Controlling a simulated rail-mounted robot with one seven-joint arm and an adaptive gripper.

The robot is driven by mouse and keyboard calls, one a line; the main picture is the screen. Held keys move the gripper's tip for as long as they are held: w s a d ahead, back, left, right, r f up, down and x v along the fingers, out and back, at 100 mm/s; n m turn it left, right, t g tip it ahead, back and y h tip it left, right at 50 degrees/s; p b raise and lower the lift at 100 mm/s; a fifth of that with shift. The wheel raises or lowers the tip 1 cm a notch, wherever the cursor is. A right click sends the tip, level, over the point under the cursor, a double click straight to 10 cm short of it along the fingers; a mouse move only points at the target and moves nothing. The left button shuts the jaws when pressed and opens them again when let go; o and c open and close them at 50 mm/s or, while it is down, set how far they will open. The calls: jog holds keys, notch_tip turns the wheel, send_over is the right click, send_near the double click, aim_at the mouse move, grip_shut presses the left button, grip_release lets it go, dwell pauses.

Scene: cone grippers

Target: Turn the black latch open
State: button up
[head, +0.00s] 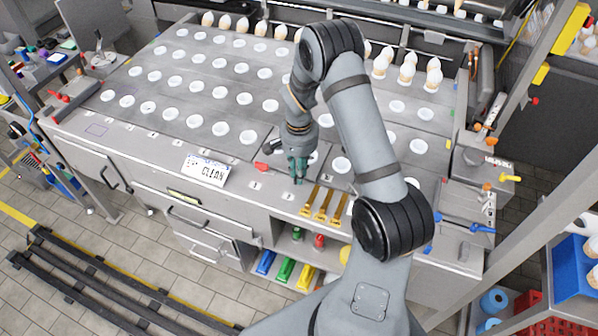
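My gripper (298,178) points down over the front part of the grey worktop, with its greenish fingers close to the surface. The fingers are small here, and I cannot tell if they are open or shut. A small dark piece (277,146) shows just left of the gripper, on a square plate in the worktop; it may be the black latch, but its shape and angle are too small to make out. A red piece (262,166) lies just left of the gripper. My arm hides part of the worktop to the right.
The worktop (105,130) has rows of round white cups. A white "CLEAN" sign (205,171) stands left of the gripper, and yellow handles (324,203) lie at the front edge to its right. Cones (408,74) stand along the back. Blue levers (482,229) are at the right.

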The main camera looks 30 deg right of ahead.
grip_shut()
jog(key=shift+n+b, duration=0.35)
jog(key=shift+n, duration=0.05)
jog(key=n+b, duration=0.2)
jog(key=shift+w+f+n, duration=0.1)
jog(key=shift+f+n, duration=0.05)
jog(key=shift+n, duration=0.15)
jog(key=n+b, duration=0.2)
jog(key=n, duration=0.3)
jog(key=shift+d+n+b, duration=0.1)
jog(key=shift+n+b, duration=0.2)
jog(key=n+b, duration=0.1)
jog(key=n, duration=0.3)
jog(key=shift+w, duration=0.15)
jog(key=n, duration=0.5)
jog(key=shift+w+b, duration=0.1)
jog(key=shift+b, duration=0.25)
jog(key=shift+n, duration=0.3)
jog(key=o, duration=0.6)
grip_release()
